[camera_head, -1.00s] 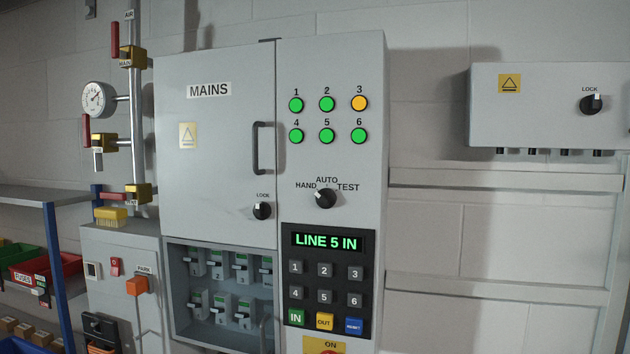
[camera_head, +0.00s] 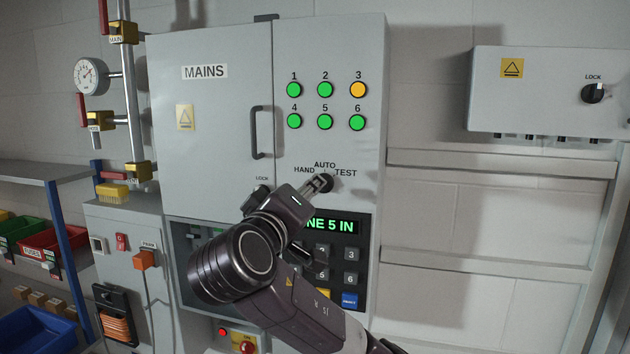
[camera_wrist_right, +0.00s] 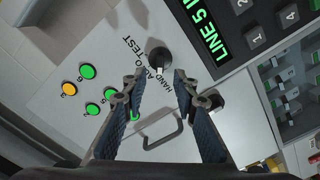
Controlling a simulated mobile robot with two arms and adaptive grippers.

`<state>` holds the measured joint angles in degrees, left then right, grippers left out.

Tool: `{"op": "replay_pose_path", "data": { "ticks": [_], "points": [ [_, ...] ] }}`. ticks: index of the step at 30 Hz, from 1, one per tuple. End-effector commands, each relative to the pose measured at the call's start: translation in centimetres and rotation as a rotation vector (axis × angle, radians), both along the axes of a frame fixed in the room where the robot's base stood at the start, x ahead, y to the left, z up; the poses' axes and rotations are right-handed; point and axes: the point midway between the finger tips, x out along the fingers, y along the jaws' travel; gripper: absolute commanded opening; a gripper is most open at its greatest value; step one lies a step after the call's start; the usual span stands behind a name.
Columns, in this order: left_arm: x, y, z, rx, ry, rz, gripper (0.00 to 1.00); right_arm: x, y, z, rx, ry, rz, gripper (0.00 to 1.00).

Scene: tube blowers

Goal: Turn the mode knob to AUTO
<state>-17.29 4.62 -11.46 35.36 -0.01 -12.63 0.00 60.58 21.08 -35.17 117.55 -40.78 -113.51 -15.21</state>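The black mode knob (camera_head: 327,182) is on the grey panel, below the labels HAND, AUTO and TEST. It also shows in the right wrist view (camera_wrist_right: 159,58), with a pale mark that seems to lie on its HAND side. My right gripper (camera_head: 316,185) is at the knob from the lower left and partly covers it in the head view. In the right wrist view my right gripper (camera_wrist_right: 157,79) is open, with the knob just beyond the gap between its fingertips. I cannot tell whether a finger touches the knob. My left gripper is not in view.
Above the knob are several lit buttons (camera_head: 325,90). Below it is a keypad (camera_head: 351,254) with a green display (camera_head: 334,225), partly behind my right arm. The MAINS door handle (camera_head: 256,132) and a LOCK knob (camera_head: 262,190) are to the left.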

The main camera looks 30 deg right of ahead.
Motion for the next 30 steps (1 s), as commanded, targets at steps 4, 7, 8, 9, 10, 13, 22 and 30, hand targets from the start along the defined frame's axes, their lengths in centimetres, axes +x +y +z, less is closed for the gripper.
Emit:
{"op": "replay_pose_path", "data": {
  "ticks": [4, 7, 8, 9, 10, 13, 22, 30],
  "points": [
    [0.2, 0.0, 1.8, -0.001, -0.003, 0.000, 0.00, 1.7, -2.1, 0.3, -0.002, 0.005, -0.004, 0.27],
    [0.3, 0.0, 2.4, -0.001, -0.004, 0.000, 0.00, 2.5, -3.0, 0.3, -0.003, 0.004, -0.002, 0.27],
    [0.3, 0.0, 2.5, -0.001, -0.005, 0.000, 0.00, 2.7, -3.2, 0.3, -0.002, 0.003, -0.001, 0.27],
    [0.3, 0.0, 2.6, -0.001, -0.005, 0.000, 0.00, 2.9, -3.4, 0.2, -0.001, 0.003, -0.001, 0.27],
    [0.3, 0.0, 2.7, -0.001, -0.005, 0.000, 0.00, 3.1, -3.6, 0.1, -0.001, 0.003, -0.002, 0.27],
    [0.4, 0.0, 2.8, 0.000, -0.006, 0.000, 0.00, 3.3, -3.8, 0.0, -0.001, 0.002, 0.001, 0.27],
    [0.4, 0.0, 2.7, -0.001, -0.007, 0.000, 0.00, 3.3, -3.8, -0.1, 0.001, 0.002, 0.001, 0.19],
    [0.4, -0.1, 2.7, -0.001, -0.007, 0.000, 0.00, 3.3, -3.8, -0.1, 0.000, 0.001, 0.002, 0.00]
  ]
}}
